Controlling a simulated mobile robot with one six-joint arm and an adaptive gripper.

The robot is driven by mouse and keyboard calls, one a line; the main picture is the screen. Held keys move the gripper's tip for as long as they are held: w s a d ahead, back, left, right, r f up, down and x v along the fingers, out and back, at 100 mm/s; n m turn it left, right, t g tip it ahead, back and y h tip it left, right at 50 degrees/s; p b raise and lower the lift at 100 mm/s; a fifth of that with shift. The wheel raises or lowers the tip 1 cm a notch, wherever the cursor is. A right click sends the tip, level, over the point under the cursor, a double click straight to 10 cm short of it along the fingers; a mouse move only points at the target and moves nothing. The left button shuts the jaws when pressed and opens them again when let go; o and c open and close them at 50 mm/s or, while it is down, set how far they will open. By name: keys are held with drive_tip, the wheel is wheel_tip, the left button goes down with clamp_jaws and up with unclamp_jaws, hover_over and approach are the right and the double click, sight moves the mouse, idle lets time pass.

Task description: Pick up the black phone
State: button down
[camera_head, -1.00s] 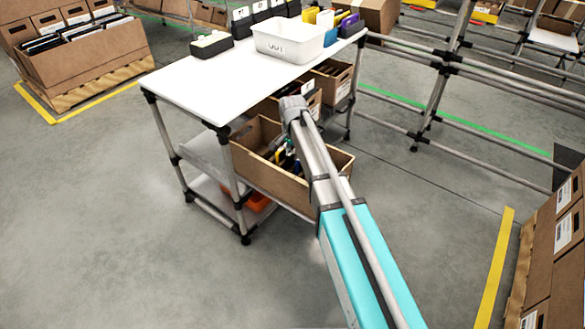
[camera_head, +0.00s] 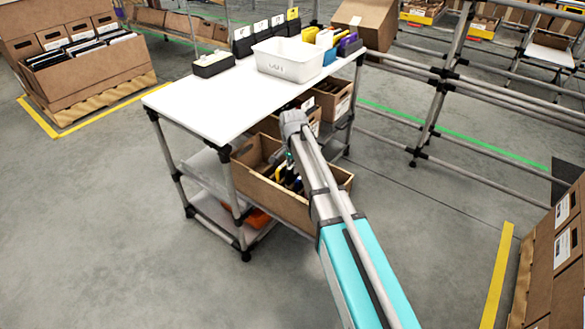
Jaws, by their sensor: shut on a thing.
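My gripper (camera_head: 290,170) is small and dark, partly hidden behind my own arm, and points down into an open brown carton (camera_head: 300,208). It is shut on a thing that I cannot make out. The carton sits tilted on the middle level of the white-topped cart, its front wall facing me. Several dark items stand inside it, with a bit of yellow (camera_head: 278,174) among them. I cannot tell a black phone apart from the other dark items at this size.
The white tabletop (camera_head: 200,103) above the carton holds a white bin (camera_head: 290,68) and black holders. More cartons (camera_head: 334,103) stand under it to the back right. Metal rails (camera_head: 480,92) run on the right. The floor in front is clear.

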wheel_tip(320, 180, up, 16)
drive_tip(key=p, duration=1.5)
drive_tip(key=shift+n, duration=0.4)
drive_tip(key=shift+r+n+p, duration=0.2)
drive_tip(key=shift+n+p, duration=0.05)
drive_tip(key=shift+n, duration=5.6)
drive_tip(key=shift+r+n+p, duration=0.15)
drive_tip(key=shift+n+p, duration=0.05)
drive_tip(key=shift+n, duration=5.7)
drive_tip(key=shift+r+n+p, duration=0.2)
drive_tip(key=shift+n+p, duration=0.05)
drive_tip(key=shift+n, duration=5.6)
